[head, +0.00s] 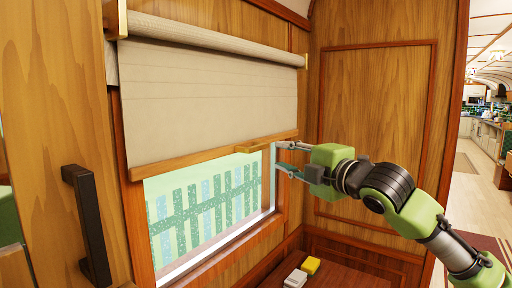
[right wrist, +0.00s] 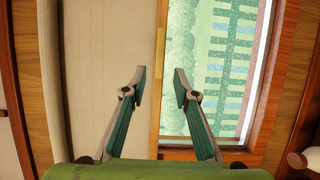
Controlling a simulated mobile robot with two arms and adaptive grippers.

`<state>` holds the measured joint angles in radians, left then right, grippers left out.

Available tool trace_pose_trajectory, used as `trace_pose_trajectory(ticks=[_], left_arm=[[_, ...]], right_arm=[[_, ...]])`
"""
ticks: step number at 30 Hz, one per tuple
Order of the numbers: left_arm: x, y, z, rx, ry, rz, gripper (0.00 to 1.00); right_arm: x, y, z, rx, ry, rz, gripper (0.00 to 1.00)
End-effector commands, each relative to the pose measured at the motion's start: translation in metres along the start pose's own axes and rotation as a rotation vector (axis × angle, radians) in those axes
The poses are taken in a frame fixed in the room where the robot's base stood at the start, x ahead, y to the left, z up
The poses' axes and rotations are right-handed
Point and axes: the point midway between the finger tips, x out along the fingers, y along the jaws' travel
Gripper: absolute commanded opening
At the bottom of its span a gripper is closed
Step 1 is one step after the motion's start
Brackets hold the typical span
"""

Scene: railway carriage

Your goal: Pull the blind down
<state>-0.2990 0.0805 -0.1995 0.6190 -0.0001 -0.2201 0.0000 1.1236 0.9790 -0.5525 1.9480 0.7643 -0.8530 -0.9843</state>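The cream blind (head: 205,95) hangs from a roller and covers roughly the upper half of the window. Its wooden bottom bar (head: 190,165) has a small wooden pull tab (head: 252,147) near its right end. My right gripper (head: 280,157) is at the right end of the bar, near the tab, with its fingers apart and empty. In the right wrist view the blind (right wrist: 90,80) and bottom bar (right wrist: 158,70) run upright in the picture; the bar lies between the open fingertips (right wrist: 157,82). I cannot tell whether a finger touches it. My left gripper is out of view.
A green fence shows through the window glass (head: 205,210) below the blind. A dark handle (head: 88,225) stands out at the left. A yellow block (head: 311,265) and a white block (head: 296,278) lie on a brown surface below. The aisle opens at the right.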

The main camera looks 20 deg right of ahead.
Motion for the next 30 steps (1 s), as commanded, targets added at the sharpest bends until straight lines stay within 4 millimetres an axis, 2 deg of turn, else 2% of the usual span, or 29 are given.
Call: trace_pose_trajectory(ticks=[9,15,21,30], left_arm=[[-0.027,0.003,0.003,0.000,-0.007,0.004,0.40],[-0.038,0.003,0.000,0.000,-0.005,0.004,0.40],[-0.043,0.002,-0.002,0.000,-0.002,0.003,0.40],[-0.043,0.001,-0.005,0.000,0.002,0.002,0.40]], right_arm=[[0.067,0.003,-0.002,0.005,0.002,-0.002,0.27],[0.101,0.002,-0.002,0.003,0.001,-0.002,0.27],[0.119,0.001,-0.001,0.003,0.001,0.000,0.27],[0.123,-0.001,-0.001,0.001,0.000,-0.001,0.27]])
